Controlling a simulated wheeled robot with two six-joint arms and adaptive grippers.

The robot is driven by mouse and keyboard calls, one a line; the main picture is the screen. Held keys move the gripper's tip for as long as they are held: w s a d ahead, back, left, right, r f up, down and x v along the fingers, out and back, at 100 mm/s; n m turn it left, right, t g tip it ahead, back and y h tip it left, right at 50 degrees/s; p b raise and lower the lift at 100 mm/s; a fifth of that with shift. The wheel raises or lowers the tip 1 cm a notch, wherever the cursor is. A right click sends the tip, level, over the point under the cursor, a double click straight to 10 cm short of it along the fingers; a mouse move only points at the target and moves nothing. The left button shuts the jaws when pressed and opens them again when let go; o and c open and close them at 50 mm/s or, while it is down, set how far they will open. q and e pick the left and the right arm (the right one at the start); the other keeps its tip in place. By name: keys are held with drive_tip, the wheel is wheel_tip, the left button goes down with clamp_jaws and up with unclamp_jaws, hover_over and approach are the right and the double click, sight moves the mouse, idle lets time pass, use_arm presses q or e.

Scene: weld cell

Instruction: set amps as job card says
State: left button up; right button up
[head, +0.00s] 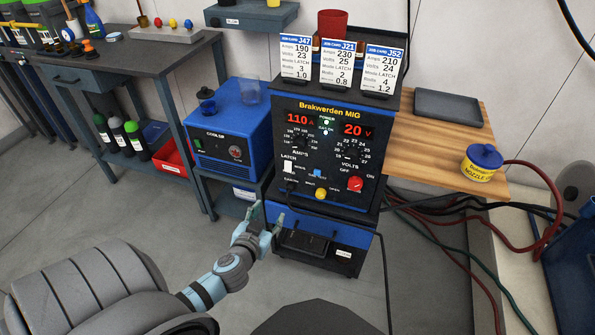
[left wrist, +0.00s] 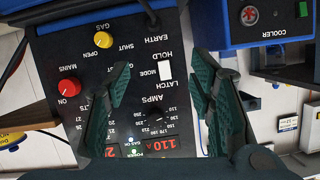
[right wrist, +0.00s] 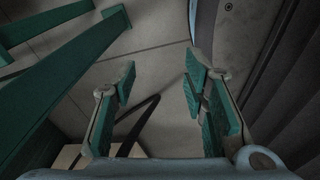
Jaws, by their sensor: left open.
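The Brakwerden MIG welder panel (head: 327,125) reads 110 A and 20 V on red displays. Its amps knob (head: 299,141) is at upper left and the volts knob (head: 352,153) at right. Three job cards stand on top: J47 (head: 296,60) with 190 amps, J21 (head: 341,66) with 230 and J52 (head: 383,71) with 210. My left gripper (head: 265,214) is open and empty, low before the welder. The left wrist view shows the panel upside down, with the amps knob (left wrist: 155,121) between the spread fingers, apart from them. My right gripper (right wrist: 160,80) is open and empty over floor.
The panel also has a white mode switch (head: 288,167), yellow gas knob (head: 320,193) and red mains knob (head: 355,184). A blue cooler (head: 232,125) stands left. A wooden shelf (head: 430,155) with a yellow nozzle pot (head: 480,165) is right. Cables hang beside the welder.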

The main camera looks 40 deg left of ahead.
sight(298, 146)
use_arm(q)
drive_tip(key=w+d+r+n+t+b, duration=0.1)
drive_tip(key=w+r+t, duration=0.1)
drive_tip(key=r, duration=0.4)
drive_tip(key=w+d+r+t, duration=0.1)
drive_tip(key=r+t, duration=0.1)
drive_tip(key=r, duration=0.4)
drive_tip(key=x, duration=1.3)
drive_tip(key=shift+w+a+f, duration=0.1)
drive_tip(key=shift+w+a, duration=0.2)
drive_tip(key=c, duration=1.1)
use_arm(e)
drive_tip(key=f, duration=0.1)
drive_tip(key=w+f, duration=0.1)
drive_tip(key=f, duration=0.1)
drive_tip(key=shift+d+f, duration=0.15)
